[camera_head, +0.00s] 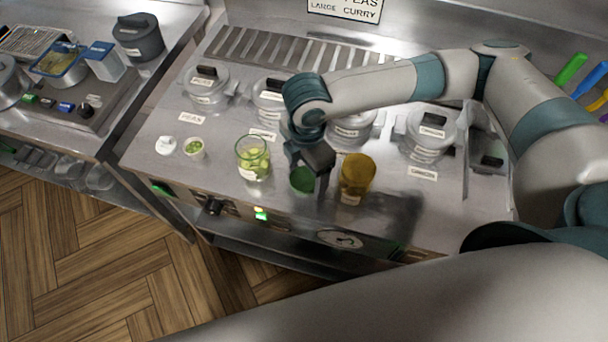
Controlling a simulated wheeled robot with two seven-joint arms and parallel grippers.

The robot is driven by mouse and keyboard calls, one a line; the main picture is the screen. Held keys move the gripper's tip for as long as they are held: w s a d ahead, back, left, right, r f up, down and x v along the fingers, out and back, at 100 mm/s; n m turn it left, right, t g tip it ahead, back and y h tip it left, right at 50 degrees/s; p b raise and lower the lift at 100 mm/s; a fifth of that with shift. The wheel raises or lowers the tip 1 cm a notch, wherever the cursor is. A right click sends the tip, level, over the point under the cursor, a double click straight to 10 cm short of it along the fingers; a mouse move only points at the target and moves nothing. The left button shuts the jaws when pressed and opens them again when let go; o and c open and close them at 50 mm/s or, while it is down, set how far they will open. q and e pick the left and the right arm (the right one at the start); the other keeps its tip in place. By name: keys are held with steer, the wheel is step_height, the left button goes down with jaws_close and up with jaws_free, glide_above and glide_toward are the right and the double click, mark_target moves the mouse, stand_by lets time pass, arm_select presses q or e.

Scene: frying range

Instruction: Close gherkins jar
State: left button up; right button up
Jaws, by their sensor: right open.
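The gherkins jar (253,163) is a clear glass jar with pale green pieces inside and a label on its front. It stands upright on the steel counter with its top open. A round green lid (302,180) is right of the jar, at the fingers of my right gripper (309,176). The gripper points down and is open; I cannot tell whether its fingers touch the lid. My left gripper is not in view.
An amber-brown jar (357,176) stands close right of my right gripper. A small cup with green pieces (194,149) and a white lid (165,145) lie to the left. Several lidded containers (206,88) sit in the counter behind. The counter's front edge is near.

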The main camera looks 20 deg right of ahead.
mark_target(306, 176)
steer(key=shift+c, duration=0.6)
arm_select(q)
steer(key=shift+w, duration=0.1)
arm_select(e)
steer(key=c, duration=1)
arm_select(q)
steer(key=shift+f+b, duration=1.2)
arm_select(e)
step_height(306, 176, up, 10)
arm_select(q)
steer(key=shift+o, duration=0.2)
